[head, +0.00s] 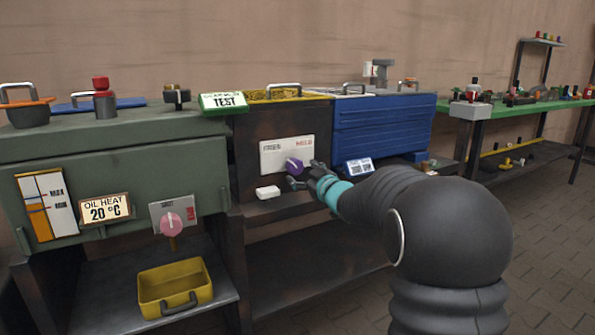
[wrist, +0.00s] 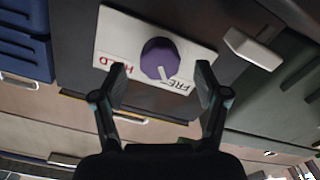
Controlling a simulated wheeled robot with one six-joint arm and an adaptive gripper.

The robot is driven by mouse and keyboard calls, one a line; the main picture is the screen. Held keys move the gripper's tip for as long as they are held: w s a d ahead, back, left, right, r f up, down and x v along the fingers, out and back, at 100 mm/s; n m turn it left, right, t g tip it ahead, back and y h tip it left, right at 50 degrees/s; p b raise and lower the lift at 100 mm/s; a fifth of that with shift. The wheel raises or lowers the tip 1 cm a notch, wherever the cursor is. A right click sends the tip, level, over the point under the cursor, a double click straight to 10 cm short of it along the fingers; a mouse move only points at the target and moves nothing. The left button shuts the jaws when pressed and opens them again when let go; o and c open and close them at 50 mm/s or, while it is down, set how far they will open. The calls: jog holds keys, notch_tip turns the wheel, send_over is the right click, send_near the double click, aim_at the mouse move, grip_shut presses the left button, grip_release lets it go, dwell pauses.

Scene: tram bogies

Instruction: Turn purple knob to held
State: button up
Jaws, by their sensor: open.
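The purple knob (head: 294,166) sits on a white label plate (head: 276,150) on the front of a dark cabinet. The plate has a black word at its left, partly legible, and red "HELD" at its right. In the wrist view the knob (wrist: 160,58) appears between and beyond the fingertips, with its pale pointer mark toward the black "FRE..." word and away from the red word. My gripper (head: 302,175) is right in front of the knob; in the wrist view its two fingers (wrist: 161,84) are spread on either side of it. Contact cannot be told.
A small white block (head: 268,192) juts out below the plate. A blue ribbed box (head: 375,128) with a blue-white display (head: 359,167) stands to the right. A green cabinet (head: 120,150) with a pink knob (head: 171,224) is at left, above a yellow tray (head: 150,310).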

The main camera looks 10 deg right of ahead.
aim_at(298, 169)
jog(key=shift+x, duration=1.9)
jog(key=shift+c, duration=0.2)
jog(key=c, duration=1.1)
